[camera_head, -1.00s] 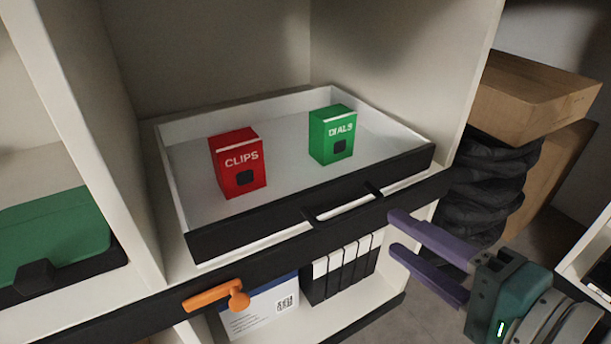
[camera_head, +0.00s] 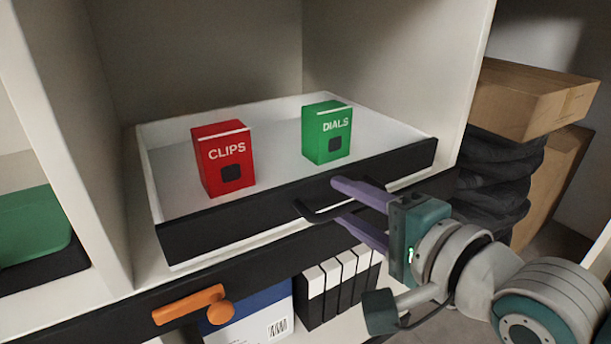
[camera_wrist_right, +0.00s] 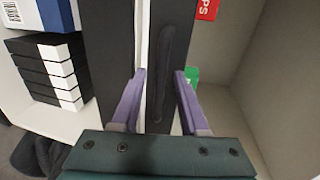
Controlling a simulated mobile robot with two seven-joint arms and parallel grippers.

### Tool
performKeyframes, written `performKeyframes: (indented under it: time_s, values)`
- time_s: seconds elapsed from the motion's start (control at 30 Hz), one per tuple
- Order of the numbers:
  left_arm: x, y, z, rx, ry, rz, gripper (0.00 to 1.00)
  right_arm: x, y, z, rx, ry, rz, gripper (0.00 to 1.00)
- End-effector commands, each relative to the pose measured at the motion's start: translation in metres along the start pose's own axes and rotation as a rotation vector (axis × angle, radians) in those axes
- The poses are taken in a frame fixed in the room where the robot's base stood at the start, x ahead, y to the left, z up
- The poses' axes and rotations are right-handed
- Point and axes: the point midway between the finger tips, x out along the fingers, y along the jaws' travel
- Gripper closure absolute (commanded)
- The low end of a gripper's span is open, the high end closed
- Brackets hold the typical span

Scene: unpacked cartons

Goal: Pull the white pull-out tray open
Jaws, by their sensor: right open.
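The white pull-out tray (camera_head: 235,195) with a black front (camera_head: 215,232) sits on a shelf in the white cabinet. Its black bar handle (camera_head: 310,214) is at the front; it also shows in the right wrist view (camera_wrist_right: 160,95). My right gripper (camera_head: 338,202) is open, with one purple finger above the handle and one below. In the right wrist view the open fingers (camera_wrist_right: 160,74) straddle the handle, with visible gaps. A red CLIPS box (camera_head: 222,160) and a green DIALS box (camera_head: 326,135) stand upright in the tray. My left gripper is out of view.
An orange lever (camera_head: 190,305) sticks out below the tray's left side. Black-and-white binders (camera_head: 335,285) and a blue-and-white box (camera_head: 260,315) stand on the shelf below. A green-topped case (camera_head: 35,225) is in the left bay. Cardboard boxes (camera_head: 535,100) are stacked at right.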

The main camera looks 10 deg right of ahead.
Motion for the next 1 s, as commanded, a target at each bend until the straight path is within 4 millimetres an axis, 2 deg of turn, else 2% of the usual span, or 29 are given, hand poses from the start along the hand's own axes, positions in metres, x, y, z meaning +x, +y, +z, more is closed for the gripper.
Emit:
performKeyframes:
  time_s: [0.17, 0.57, 1.0]
  values:
    - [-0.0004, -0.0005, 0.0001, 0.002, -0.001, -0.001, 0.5, -0.0001, -0.0004, 0.0, 0.0, 0.0, 0.0, 0.56]
    - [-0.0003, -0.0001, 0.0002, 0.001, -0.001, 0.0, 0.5, -0.0004, -0.0003, -0.0002, -0.001, 0.0, 0.0, 1.0]
    - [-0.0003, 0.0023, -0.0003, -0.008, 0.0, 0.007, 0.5, -0.0004, -0.0004, -0.0002, -0.001, 0.0, 0.0, 1.0]
